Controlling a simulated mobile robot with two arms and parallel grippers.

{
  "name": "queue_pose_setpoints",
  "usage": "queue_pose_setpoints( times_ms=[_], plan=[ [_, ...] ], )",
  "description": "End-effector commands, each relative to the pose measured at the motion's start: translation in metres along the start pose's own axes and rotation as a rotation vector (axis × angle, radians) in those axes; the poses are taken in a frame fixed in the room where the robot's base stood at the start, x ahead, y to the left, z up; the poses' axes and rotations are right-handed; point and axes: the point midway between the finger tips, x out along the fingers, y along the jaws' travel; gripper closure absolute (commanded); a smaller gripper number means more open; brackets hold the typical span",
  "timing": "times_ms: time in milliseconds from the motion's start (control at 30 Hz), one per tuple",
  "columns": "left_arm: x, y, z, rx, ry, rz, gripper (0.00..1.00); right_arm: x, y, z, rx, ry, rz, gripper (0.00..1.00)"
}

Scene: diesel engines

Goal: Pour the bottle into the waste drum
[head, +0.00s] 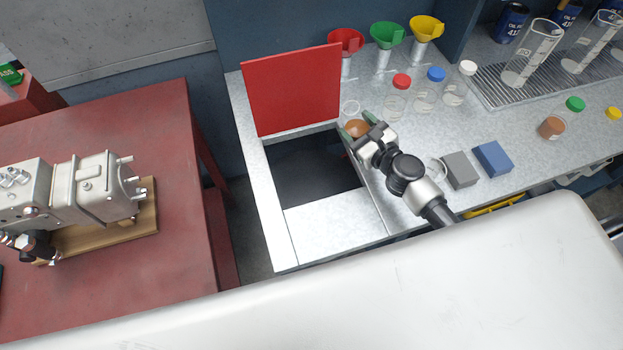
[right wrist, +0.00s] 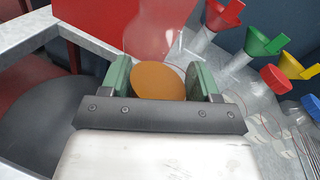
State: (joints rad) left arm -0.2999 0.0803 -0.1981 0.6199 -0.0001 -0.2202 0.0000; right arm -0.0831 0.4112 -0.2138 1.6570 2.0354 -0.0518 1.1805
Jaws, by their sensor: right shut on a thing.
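My right gripper (head: 357,122) is shut on a clear bottle (right wrist: 160,30) with orange-brown contents. In the head view the contents (head: 358,128) show between the green fingers, by the right edge of the opening. The right wrist view shows the green fingers (right wrist: 158,82) on both sides of the bottle. Its exact tilt is hard to tell. The waste drum (right wrist: 50,125) seems to be the dark round shape below the bench opening; in the head view the opening (head: 312,172) is dark inside. My left gripper is not in view.
A raised red lid (head: 293,88) stands behind the opening. Red (head: 346,40), green (head: 387,35) and yellow (head: 427,27) funnels stand behind, with several capped bottles nearer. Grey (head: 460,170) and blue (head: 493,159) blocks lie right of my arm. A red table (head: 120,275) is at left.

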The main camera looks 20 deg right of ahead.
Motion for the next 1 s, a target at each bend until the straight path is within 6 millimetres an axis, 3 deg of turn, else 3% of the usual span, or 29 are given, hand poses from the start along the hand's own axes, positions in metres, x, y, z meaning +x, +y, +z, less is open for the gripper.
queue_pose_setpoints(
  times_ms=[667,1000],
  plan=[
    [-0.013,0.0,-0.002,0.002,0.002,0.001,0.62,0.005,0.017,-0.012,-0.328,0.087,-0.001,0.67],
    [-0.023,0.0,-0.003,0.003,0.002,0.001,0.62,0.004,0.015,-0.015,-0.49,0.13,-0.002,0.67]
  ],
)
